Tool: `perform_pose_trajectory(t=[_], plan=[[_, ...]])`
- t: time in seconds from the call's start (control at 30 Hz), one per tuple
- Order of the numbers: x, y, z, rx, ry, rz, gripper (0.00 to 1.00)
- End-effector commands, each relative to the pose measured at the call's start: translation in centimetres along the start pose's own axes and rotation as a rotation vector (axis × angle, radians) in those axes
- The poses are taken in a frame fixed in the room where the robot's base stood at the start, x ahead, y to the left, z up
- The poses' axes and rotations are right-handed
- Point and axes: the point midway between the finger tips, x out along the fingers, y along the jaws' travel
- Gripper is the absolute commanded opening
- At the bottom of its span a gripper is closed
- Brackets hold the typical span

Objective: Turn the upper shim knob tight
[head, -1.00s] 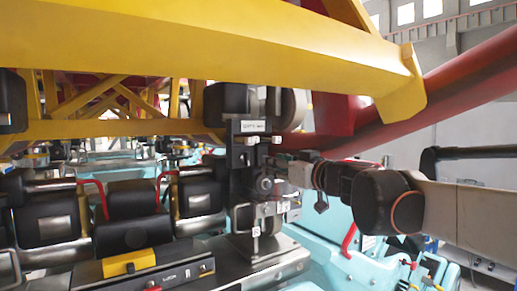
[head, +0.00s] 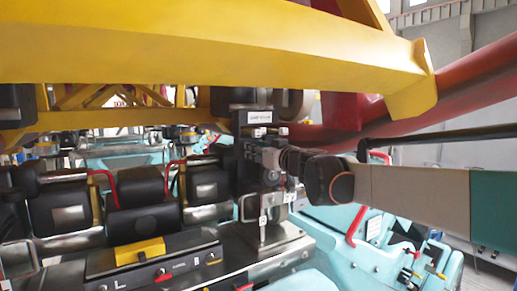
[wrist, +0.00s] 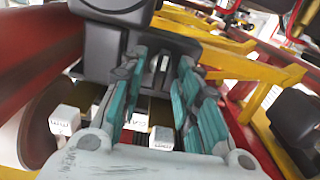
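A dark upright bracket (head: 241,122) with a white label stands in the middle of the head view. Small white tagged pieces show on it, one at the upper right (head: 283,131) and one low down (head: 262,220). I cannot tell for certain which piece is the upper shim knob. My gripper (head: 264,157) is at the bracket's front, just below the upper pieces. In the wrist view its teal fingers (wrist: 161,75) are apart, with a dark slotted part (wrist: 161,62) beyond them. White lettered blocks (wrist: 65,120) show near the gripper's base, another between the fingers (wrist: 161,138). Contact cannot be seen.
A large yellow beam (head: 200,55) crosses above the bracket and my arm. A red tube rail (head: 475,75) runs behind at the right. Black seats (head: 140,222) and a panel with a yellow block (head: 140,251) stand at the left. Turquoise bodywork (head: 330,225) lies below.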

Motion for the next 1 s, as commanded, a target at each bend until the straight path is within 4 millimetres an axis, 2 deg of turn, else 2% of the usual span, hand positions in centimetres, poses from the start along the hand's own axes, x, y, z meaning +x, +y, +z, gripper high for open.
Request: perform_pose_trajectory(t=[0.33, 0.37, 0.4, 0.5, 1.0], plan=[[0.39, 0.00, 0.04, 0.000, 0.000, 0.000, 0.30], [0.38, 0.00, 0.04, 0.000, 0.000, 0.000, 0.28], [0.38, 0.01, 0.03, 0.000, 0.000, 0.000, 0.19], [0.37, 0.01, 0.03, 0.000, 0.000, 0.000, 0.00], [0.37, 0.05, 0.07, 0.063, 0.000, 0.000, 0.00]])
